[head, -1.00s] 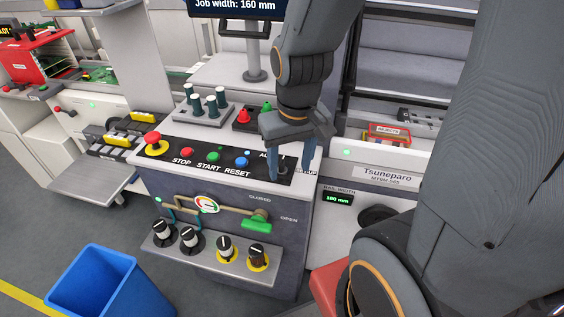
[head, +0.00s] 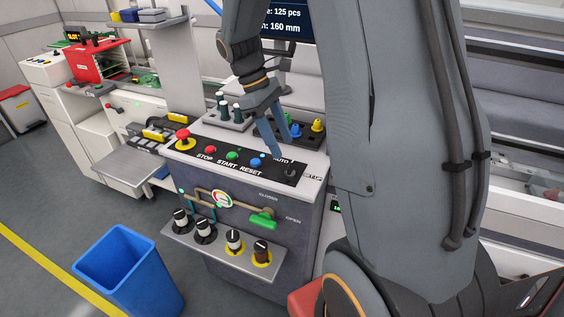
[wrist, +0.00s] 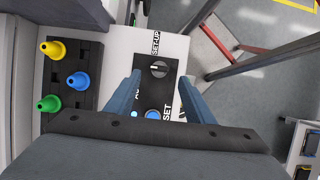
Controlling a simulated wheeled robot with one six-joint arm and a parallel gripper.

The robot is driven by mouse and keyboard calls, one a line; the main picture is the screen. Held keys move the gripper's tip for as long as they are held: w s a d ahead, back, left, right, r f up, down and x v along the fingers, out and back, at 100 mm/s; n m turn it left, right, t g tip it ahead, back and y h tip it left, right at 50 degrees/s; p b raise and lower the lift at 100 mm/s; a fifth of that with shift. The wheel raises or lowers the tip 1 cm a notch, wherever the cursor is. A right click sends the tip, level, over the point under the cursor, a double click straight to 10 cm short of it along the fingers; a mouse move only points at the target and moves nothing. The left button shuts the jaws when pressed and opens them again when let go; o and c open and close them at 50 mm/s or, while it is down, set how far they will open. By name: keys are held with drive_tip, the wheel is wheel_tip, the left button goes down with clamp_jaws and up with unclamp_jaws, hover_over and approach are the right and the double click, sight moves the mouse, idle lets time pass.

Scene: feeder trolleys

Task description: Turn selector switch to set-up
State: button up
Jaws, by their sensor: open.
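The selector switch (head: 291,173) is a small dark knob at the right end of the black strip on the control panel, with AUTO and SET-UP lettered beside it. In the wrist view the knob (wrist: 159,69) shows a pale mark lying across the picture; which end is the pointer is too small to tell. The SET-UP label (wrist: 156,42) is above it there, and the AUTO label is mostly hidden by a finger. My gripper (head: 281,156) is open and empty, above and behind the switch. In the wrist view its blue fingers (wrist: 160,78) frame the knob without visible contact.
Red, green and blue buttons (head: 232,155) and a red emergency stop (head: 183,137) share the panel. A rack with coloured nozzles (wrist: 77,80) stands close behind the switch. Below are a green valve handle (head: 262,219) and several knobs. A blue bin (head: 125,268) stands on the floor.

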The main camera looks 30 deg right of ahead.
sight(290, 164)
drive_tip(key=p+x, duration=0.1)
drive_tip(key=x, duration=0.5)
drive_tip(key=shift+s+d+f, duration=0.1)
drive_tip(key=shift+s+f, duration=0.05)
drive_tip(key=shift+f, duration=0.2)
drive_tip(key=shift+c, duration=0.3)
